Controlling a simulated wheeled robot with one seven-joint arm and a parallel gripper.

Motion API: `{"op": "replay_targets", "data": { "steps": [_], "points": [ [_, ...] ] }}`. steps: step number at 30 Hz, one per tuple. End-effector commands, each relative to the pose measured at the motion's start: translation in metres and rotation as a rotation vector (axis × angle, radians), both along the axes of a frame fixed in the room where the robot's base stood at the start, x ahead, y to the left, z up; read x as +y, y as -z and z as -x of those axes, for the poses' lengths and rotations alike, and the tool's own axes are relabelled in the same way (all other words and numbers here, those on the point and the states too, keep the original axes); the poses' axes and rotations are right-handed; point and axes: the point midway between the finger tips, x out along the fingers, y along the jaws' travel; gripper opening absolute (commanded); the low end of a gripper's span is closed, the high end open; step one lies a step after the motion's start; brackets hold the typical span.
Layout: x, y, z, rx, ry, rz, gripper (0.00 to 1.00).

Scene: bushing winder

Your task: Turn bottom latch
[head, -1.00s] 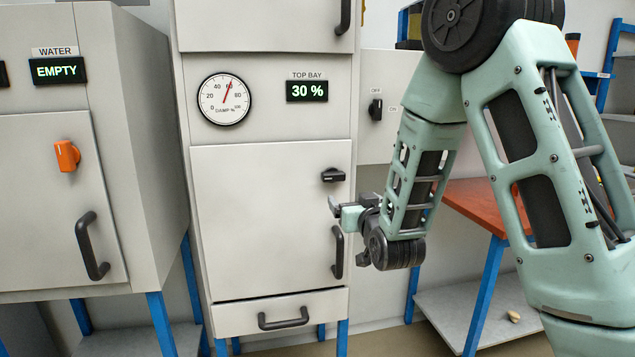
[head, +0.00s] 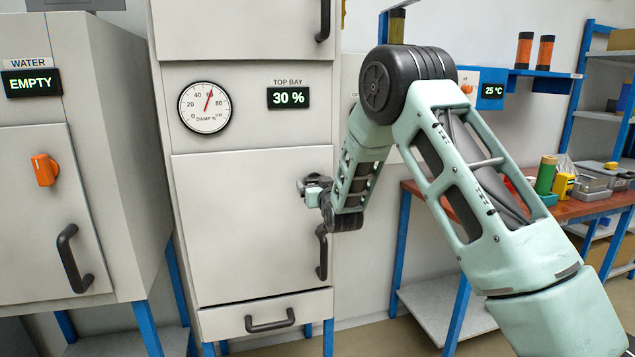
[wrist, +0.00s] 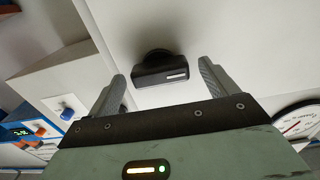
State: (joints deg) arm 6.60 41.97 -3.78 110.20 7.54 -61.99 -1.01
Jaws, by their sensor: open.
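The bottom latch is a black knob (wrist: 162,72) with a white mark on the light grey cabinet door. In the wrist view it sits between the fingertips of my gripper (wrist: 161,78), with a gap on each side. My gripper (head: 304,186) is open at the door's upper right edge in the head view, where it hides the latch. The door (head: 250,230) is closed, with a black vertical handle (head: 322,252) below my gripper.
A dial gauge (head: 205,108) and a "30 %" display (head: 288,97) are above the door. A cabinet (head: 110,180) with an orange knob (head: 45,170) stands at left. A cluttered workbench (head: 590,207) is at right.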

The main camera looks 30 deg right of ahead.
Motion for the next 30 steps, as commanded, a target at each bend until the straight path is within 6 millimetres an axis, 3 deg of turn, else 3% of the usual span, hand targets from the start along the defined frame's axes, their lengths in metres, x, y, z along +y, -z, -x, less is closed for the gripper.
{"op": "replay_targets", "data": {
  "steps": [11,12,17,30],
  "points": [
    [-0.0022,0.0000,-0.0071,-0.001,0.000,0.000,0.85],
    [-0.0022,0.0000,-0.0070,-0.001,0.000,0.000,0.83],
    [-0.0022,-0.0001,-0.0069,-0.001,0.000,0.000,0.40],
    [-0.0031,0.0029,-0.0066,-0.022,0.002,-0.071,0.41]
  ]
}}
